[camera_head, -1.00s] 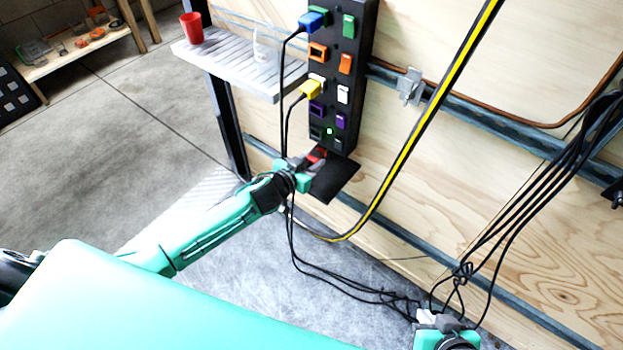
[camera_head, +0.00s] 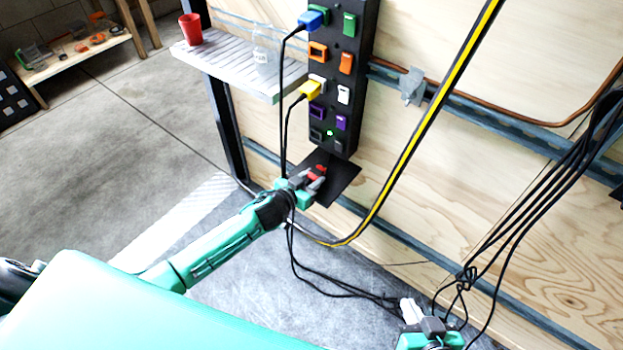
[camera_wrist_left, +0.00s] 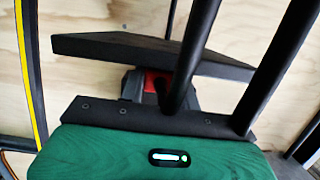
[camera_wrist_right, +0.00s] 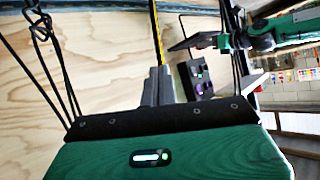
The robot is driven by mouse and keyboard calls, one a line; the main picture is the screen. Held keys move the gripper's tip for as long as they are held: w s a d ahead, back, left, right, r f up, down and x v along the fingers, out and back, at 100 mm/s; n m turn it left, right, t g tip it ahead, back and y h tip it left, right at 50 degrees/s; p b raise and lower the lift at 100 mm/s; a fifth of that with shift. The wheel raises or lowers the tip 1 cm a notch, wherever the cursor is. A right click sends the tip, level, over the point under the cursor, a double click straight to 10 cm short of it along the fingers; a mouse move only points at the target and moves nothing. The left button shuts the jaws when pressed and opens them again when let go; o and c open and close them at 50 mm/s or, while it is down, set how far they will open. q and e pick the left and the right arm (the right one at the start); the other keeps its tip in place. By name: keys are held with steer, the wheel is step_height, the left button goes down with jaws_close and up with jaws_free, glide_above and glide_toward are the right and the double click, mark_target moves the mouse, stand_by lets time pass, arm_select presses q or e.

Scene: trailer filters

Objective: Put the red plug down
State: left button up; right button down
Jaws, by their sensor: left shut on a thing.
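The red plug (camera_head: 320,169) is held in my left gripper (camera_head: 315,178), over the small black shelf (camera_head: 343,181) below the power strip. In the left wrist view the plug (camera_wrist_left: 156,84) shows as a red patch between the dark fingers, close to the shelf's edge (camera_wrist_left: 120,46); cables cross in front of it. I cannot tell whether the plug touches the shelf. My right gripper (camera_head: 430,326) is low at the bottom right. In the right wrist view its grey fingers (camera_wrist_right: 158,86) are together, with nothing visible between them.
The black power strip (camera_head: 338,85) holds a blue plug (camera_head: 311,20) and a yellow plug (camera_head: 310,89). A yellow-black cable (camera_head: 412,140) hangs to its right. Black cables (camera_head: 335,285) hang near both grippers. A side shelf (camera_head: 235,65) carries a red cup (camera_head: 191,29).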

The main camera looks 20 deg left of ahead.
arm_select(q)
steer(key=shift+f+b, duration=0.3)
steer(key=shift+f, duration=0.25)
steer(key=o, duration=1.2)
steer(key=shift+s+f, duration=0.1)
steer(key=shift+f, duration=0.05)
steer(key=shift+c, duration=0.2)
arm_select(e)
steer(key=shift+a+t+y, duration=0.3)
steer(key=shift+a+t, duration=0.1)
steer(key=shift+a, duration=0.2)
arm_select(q)
steer(key=shift+d, duration=0.1)
arm_select(e)
steer(key=shift+d+r, duration=0.1)
